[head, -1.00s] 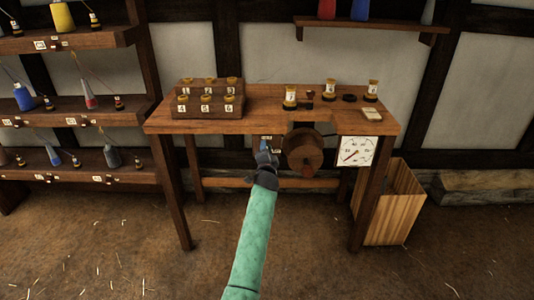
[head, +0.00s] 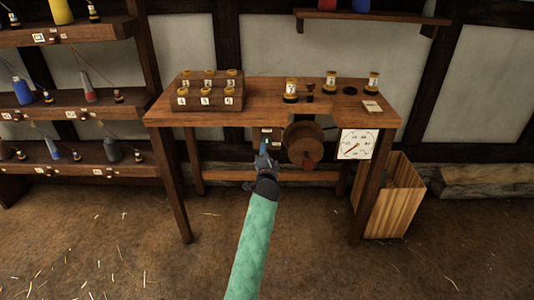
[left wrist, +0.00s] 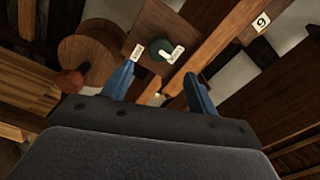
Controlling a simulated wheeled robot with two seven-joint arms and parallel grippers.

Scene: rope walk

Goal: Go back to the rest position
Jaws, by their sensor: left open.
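My left gripper (head: 266,153) is in front of the workbench, below its top and left of the round wooden drum (head: 304,141). In the left wrist view its two blue fingers (left wrist: 163,88) are apart with nothing held between them. Beyond the fingertips is a wooden panel with a dark green knob (left wrist: 160,47) and small white labels. The knob and the fingers look apart. The drum also shows at the left of the wrist view (left wrist: 88,55). My right gripper is not in view.
The workbench (head: 265,115) carries a stepped rack of numbered spools (head: 207,92) and several bobbins. A dial (head: 357,144) hangs at its right front, beside a wooden bin (head: 400,200). Shelves with cones (head: 75,105) stand left. The floor in front is clear apart from straw bits.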

